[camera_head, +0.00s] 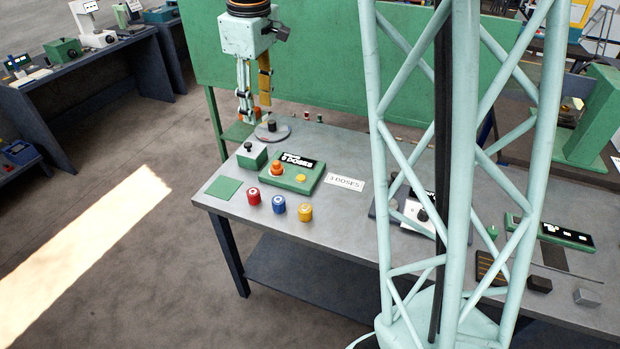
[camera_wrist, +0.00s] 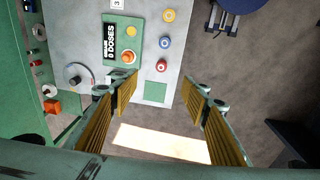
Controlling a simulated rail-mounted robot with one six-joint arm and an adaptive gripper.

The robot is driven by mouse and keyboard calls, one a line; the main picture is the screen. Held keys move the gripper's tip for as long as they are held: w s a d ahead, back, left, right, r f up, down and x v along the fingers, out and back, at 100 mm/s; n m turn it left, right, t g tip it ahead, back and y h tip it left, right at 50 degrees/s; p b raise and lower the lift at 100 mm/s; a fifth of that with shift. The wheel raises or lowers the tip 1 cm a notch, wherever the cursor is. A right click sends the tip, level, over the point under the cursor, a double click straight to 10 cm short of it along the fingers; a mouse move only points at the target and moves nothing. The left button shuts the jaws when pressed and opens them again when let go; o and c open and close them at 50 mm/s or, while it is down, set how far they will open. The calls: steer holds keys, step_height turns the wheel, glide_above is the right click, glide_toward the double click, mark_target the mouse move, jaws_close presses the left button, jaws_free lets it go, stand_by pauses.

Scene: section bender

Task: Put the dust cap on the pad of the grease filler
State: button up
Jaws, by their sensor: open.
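My gripper (camera_head: 255,110) is open and empty above the bench's far left part; its ribbed yellow finger pads also show in the wrist view (camera_wrist: 161,88). The green grease filler (camera_head: 291,173), with a "0 DOSES" display, lies on the bench; it also shows in the wrist view (camera_wrist: 123,43). A flat green square pad (camera_head: 223,188) lies left of it, bare, between my fingertips in the wrist view (camera_wrist: 155,93). No part is labelled as the dust cap. A grey disc with a dark knob (camera_head: 272,132) and a black-knobbed green box (camera_head: 252,157) stand nearby.
Red (camera_head: 253,196), blue (camera_head: 278,204) and yellow (camera_head: 305,212) cylinders stand along the front edge of the bench (camera_head: 345,222). A "3 DOSES" card (camera_head: 345,183) lies right of the filler. My lattice column hides part of the bench's right side. A green panel (camera_head: 310,65) stands behind.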

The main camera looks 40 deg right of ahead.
steer(key=s+a+r+m, duration=0.1)
steer(key=s+a+r, duration=0.25)
steer(key=s, duration=0.25)
steer(key=s+a+r+m+t, duration=0.1)
steer(key=s+a+r, duration=0.1)
steer(key=s+r, duration=0.3)
steer(key=s+a+r+m, duration=0.1)
steer(key=s+a+r, duration=0.1)
steer(key=s, duration=0.5)
steer(key=s+a+m, duration=0.1)
steer(key=s+a, duration=0.1)
steer(key=s, duration=0.9)
steer(key=s+a+m+t, duration=0.1)
steer(key=s+a+m, duration=0.1)
steer(key=s, duration=0.9)
steer(key=shift+s+a+m, duration=0.25)
steer(key=shift+a+m, duration=0.05)
steer(key=shift+a, duration=0.15)
steer(key=shift+s, duration=0.1)
step_height(320, 180, down, 9)
steer(key=b, duration=0.9)
steer(key=shift+r+t, duration=0.15)
steer(key=shift+t, duration=0.15)
